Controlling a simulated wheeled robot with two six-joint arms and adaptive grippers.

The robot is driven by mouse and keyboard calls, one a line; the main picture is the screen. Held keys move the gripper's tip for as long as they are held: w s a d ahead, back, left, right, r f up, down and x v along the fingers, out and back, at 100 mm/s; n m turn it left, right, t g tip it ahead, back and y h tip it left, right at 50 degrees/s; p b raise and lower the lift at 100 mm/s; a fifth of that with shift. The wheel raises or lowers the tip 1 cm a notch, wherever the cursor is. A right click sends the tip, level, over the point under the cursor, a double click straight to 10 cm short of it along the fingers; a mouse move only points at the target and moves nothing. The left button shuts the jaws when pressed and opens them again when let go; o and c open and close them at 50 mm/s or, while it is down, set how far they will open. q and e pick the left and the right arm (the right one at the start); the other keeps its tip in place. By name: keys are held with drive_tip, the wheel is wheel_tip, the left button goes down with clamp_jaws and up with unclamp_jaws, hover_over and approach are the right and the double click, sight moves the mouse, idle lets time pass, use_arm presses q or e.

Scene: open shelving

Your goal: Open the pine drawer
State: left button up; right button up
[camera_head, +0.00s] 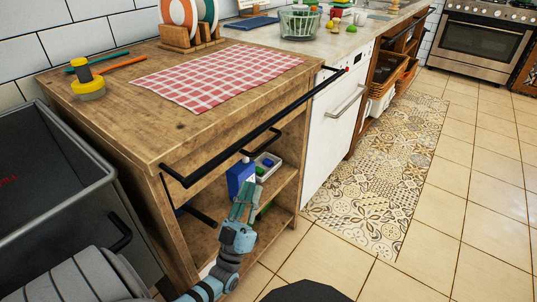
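A wooden unit with a pine-coloured front (216,181) stands at the left, below a wooden worktop. A long black bar (225,143) runs along the front's upper edge, and a short black handle (262,141) shows just below it. I see no clear gap showing the drawer pulled out. My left gripper (248,188) is in front of the open shelves, below the short handle and apart from it. Its fingers point up, and this angle does not show whether they are open or shut. My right gripper is not in view.
A grey bin (52,190) with a black handle stands close at the left. A white dishwasher (333,125) adjoins the unit at the right. Tiled floor (430,210) is clear at the right.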

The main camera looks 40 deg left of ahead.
sight(269, 143)
use_arm(q)
drive_tip(key=x, duration=1.2)
drive_tip(key=shift+w+r, duration=0.2)
drive_tip(key=shift+w, duration=0.05)
drive_tip(key=shift+w+a+r, duration=0.1)
drive_tip(key=shift+w+r, duration=0.25)
clamp_jaws()
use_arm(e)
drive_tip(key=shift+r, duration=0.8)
